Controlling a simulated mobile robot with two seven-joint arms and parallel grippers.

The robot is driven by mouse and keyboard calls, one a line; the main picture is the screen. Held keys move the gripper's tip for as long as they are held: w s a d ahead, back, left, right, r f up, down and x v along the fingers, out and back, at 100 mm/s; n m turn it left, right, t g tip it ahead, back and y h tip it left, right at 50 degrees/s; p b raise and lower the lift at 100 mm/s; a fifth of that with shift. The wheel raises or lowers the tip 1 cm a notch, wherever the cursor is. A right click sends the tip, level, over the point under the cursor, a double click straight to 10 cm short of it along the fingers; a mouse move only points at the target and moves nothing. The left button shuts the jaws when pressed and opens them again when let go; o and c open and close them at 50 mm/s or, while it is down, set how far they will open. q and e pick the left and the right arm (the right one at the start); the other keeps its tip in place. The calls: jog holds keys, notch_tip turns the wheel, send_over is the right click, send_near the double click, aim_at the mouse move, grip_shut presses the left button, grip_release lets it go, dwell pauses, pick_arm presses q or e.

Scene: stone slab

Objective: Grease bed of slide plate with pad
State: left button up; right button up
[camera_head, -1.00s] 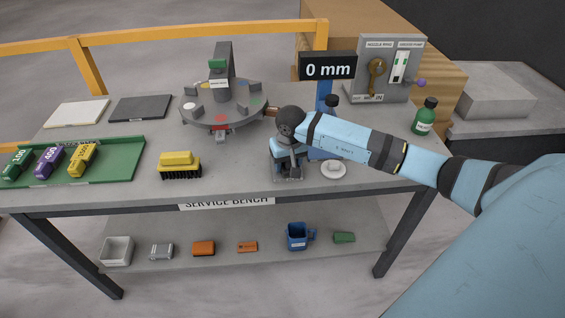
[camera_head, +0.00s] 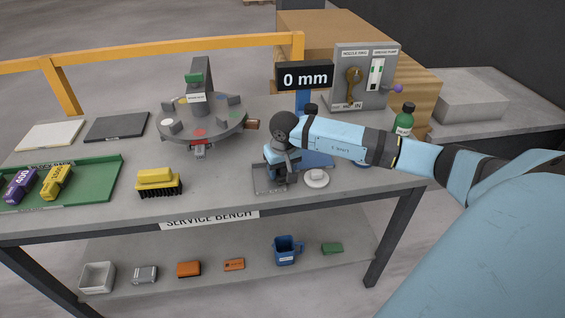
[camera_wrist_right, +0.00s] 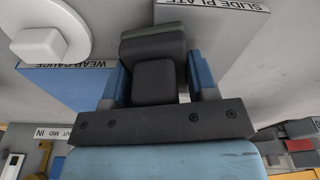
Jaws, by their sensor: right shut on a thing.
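My right gripper (camera_head: 281,177) is low over the bench, next to the grey slide plate station (camera_head: 262,186). The wrist view shows its blue fingers (camera_wrist_right: 151,84) shut on a dark grey block (camera_wrist_right: 153,80); I cannot tell what part this block is. The label "SLIDE PLATE" (camera_wrist_right: 222,4) lies just beyond it on a light grey surface. A white square pad (camera_wrist_right: 40,43) sits on a round white dish, apart from the gripper; dish and pad also show right of the gripper in the head view (camera_head: 316,178). The plate's bed is partly hidden by the gripper. My left gripper is out of view.
A blue "WEAR GAUGE" block (camera_wrist_right: 75,88) stands close beside the gripper. A grey turntable (camera_head: 203,122), yellow brush (camera_head: 158,182), green tray (camera_head: 105,178) and green bottle (camera_head: 403,122) share the bench (camera_head: 215,195). The lower shelf (camera_head: 210,283) holds small items.

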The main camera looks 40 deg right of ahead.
aim_at(256, 175)
jog(key=shift+w+a+f+b, duration=0.1)
jog(key=shift+w+a+b, duration=0.5)
jog(key=shift+a, duration=0.5)
jog(key=shift+w+a+f+b, duration=0.1)
jog(key=shift+w+a+b, duration=0.25)
jog(key=shift+w+a, duration=0.65)
jog(key=shift+w+a+b, duration=0.45)
jog(key=shift+w+a, duration=0.05)
jog(key=shift+a, duration=0.75)
jog(key=shift+w+d+f+b, duration=0.15)
jog(key=shift+w+d+b, duration=0.2)
jog(key=shift+w+b, duration=0.15)
jog(key=shift+s+d, duration=0.1)
jog(key=shift+d, duration=0.15)
jog(key=shift+s+d+r+b, duration=0.1)
jog(key=shift+s+d, duration=0.2)
jog(key=shift+d, duration=0.3)
jog(key=shift+s+d+r+b, duration=0.1)
jog(key=shift+s+d, duration=0.2)
jog(key=shift+d, duration=0.3)
jog(key=shift+s+d+r+b, duration=0.1)
jog(key=shift+s+d, duration=0.2)
jog(key=shift+d, duration=0.3)
jog(key=shift+s+d+b, duration=0.15)
jog(key=shift+s+d, duration=0.35)
jog(key=shift+d, duration=0.4)
jog(key=shift+s+d+b, duration=0.15)
jog(key=shift+s+d, duration=0.35)
jog(key=shift+d, duration=0.35)
jog(key=shift+a, duration=0.1)
